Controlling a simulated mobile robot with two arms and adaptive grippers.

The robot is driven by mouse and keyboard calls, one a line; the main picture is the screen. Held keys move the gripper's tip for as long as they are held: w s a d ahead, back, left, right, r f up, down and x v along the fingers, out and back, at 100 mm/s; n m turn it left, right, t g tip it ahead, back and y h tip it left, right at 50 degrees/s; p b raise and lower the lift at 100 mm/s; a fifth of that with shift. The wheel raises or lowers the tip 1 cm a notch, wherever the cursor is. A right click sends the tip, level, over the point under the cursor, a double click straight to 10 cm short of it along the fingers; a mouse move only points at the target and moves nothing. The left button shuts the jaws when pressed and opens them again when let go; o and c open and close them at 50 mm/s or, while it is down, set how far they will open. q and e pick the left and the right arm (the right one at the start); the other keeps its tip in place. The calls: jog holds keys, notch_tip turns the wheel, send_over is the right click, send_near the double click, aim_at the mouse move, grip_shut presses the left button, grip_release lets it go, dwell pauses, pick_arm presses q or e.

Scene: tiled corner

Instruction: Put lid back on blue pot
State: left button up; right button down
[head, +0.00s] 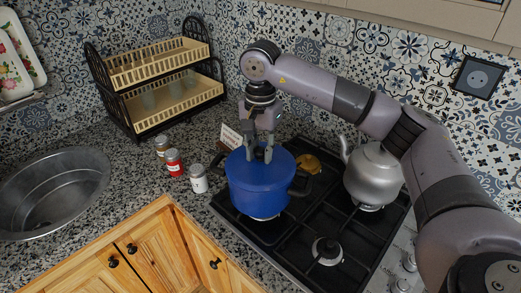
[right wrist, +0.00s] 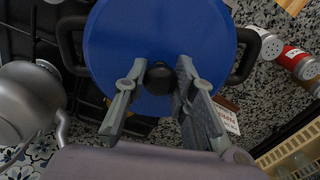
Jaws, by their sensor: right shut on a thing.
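The blue pot (head: 256,196) stands on the hob's left burner area, with dark handles at its sides. Its blue lid (head: 284,162) lies over the pot's opening; I cannot tell whether it is fully seated or slightly raised. In the right wrist view the lid (right wrist: 150,30) is a round blue disc with a black knob (right wrist: 158,78). My right gripper (head: 259,156) points down at the lid's middle, and its fingers are shut on the knob, one on each side. My left gripper is not in view.
A grey kettle (head: 372,176) stands on the hob (head: 285,249) right of the pot. Several jars, one a red jar (head: 173,163), stand left of the pot. A two-tier rack (head: 150,122) stands behind them. A sink (head: 28,197) is at far left.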

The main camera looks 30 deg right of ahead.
dwell(0.3)
jog(key=c, duration=1.2)
grip_release()
jog(key=shift+c, duration=0.2)
jog(key=shift+o, duration=0.6)
jog(key=o, duration=0.4)
jog(key=shift+c, duration=0.2)
jog(key=shift+r+p, duration=2.15)
jog(key=shift+r, duration=1.4)
jog(key=shift+f, duration=0.1)
